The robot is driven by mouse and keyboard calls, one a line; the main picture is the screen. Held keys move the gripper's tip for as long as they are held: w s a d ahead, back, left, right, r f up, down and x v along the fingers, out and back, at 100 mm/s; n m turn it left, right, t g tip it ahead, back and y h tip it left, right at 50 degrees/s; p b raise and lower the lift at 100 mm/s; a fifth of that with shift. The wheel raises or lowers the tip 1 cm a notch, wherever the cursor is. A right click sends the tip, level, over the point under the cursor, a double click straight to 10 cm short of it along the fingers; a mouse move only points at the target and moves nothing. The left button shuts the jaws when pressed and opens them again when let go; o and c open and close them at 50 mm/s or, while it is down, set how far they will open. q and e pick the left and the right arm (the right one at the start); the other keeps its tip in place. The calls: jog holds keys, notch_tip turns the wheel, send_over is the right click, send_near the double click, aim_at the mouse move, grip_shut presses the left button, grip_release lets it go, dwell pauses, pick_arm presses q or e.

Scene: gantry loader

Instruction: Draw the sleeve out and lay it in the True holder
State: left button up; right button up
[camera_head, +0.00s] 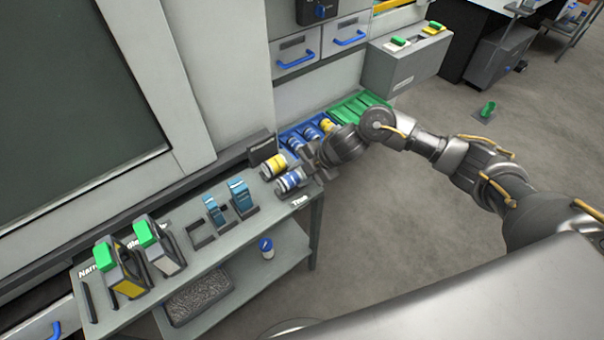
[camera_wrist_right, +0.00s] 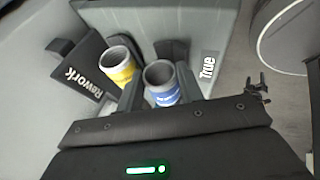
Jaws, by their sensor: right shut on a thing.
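My right gripper (camera_head: 304,168) is shut on a blue-and-white sleeve (camera_head: 290,181) at the right end of the bench, close behind the word True (camera_head: 300,200). In the right wrist view the blue sleeve (camera_wrist_right: 162,84) sits between the fingers, its open end facing the camera, left of the True label (camera_wrist_right: 208,68). The True holder itself is mostly hidden by the sleeve and fingers; I cannot tell whether the sleeve touches it. My left gripper is out of view.
A blue tray (camera_head: 287,137) with several sleeves and a green tray (camera_head: 357,106) stand behind the gripper. Left along the bench (camera_head: 195,262) are blue items in dark holders (camera_head: 242,197) and green-topped blocks (camera_head: 152,236). A blue-and-white cylinder (camera_head: 266,247) stands on the lower shelf.

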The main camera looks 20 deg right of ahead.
jog(key=o, duration=1.2)
jog(key=shift+s+f, duration=0.4)
jog(key=shift+f, duration=0.3)
jog(key=shift+d, duration=0.1)
jog(key=shift+d+r, duration=0.15)
jog(key=shift+r, duration=0.2)
jog(key=shift+c, duration=0.2)
jog(key=shift+o, duration=0.2)
jog(key=w+r+v, duration=0.1)
jog(key=v, duration=0.9)
jog(key=shift+a, duration=0.35)
jog(key=shift+s+d+r, duration=0.1)
jog(key=shift+d+r, duration=0.1)
jog(key=shift+r, duration=0.1)
jog(key=shift+r, duration=0.1)
